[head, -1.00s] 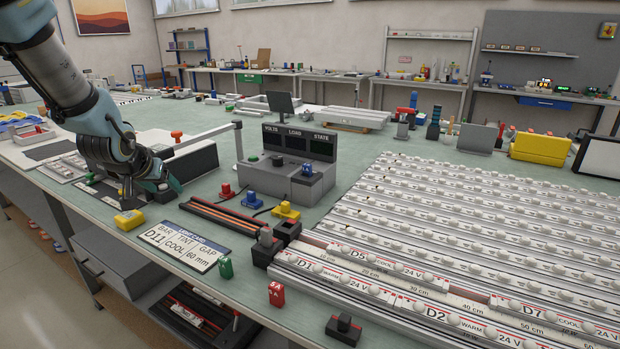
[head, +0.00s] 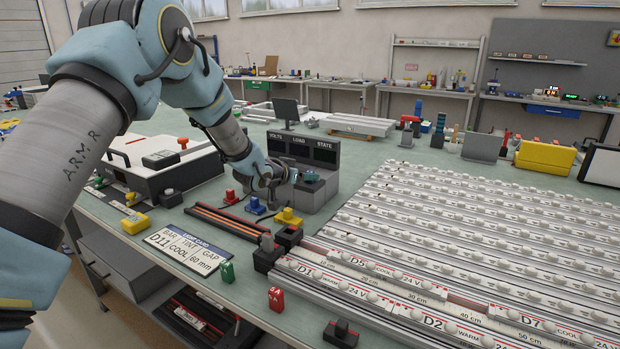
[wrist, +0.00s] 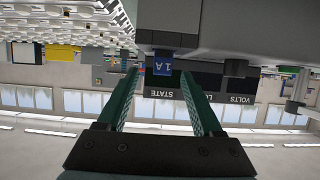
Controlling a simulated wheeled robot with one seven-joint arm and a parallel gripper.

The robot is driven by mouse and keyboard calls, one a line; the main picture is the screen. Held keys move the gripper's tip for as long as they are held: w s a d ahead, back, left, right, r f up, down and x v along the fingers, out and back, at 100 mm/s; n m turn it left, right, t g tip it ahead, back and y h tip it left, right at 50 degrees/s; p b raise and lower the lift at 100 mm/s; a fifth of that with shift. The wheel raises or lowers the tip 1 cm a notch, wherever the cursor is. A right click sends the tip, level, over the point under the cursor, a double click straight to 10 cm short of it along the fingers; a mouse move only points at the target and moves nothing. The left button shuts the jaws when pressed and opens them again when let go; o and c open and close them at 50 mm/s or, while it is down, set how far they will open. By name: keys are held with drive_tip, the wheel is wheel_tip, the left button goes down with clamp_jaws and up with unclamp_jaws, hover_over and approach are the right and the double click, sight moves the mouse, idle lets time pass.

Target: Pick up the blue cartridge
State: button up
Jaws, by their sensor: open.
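The blue cartridge (wrist: 163,66), marked 1A, sits in a dark holder on the grey test unit (wrist: 240,28). The wrist view shows it upside down. My gripper (wrist: 159,76) is open, with its teal fingers to either side of the cartridge in that view. I see no contact, and the depth between tips and cartridge is hard to judge. In the head view my gripper (head: 292,176) is at the near left of the test unit (head: 318,192). The cartridge's blue top (head: 311,176) shows only small there, just right of the fingers.
The unit's VOLTS, LOAD and STATE display (head: 303,148) stands behind the cartridge. Red (head: 232,196), blue (head: 255,206) and yellow (head: 288,217) blocks stand in front. A white case (head: 160,170) lies left, and rows of light bars (head: 470,240) fill the right.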

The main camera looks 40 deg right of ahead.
drive_tip(key=shift+f+p+x, duration=0.2)
drive_tip(key=shift+p+x, duration=1.05)
drive_tip(key=shift+x, duration=1.15)
drive_tip(key=shift+w+a, duration=0.15)
clamp_jaws()
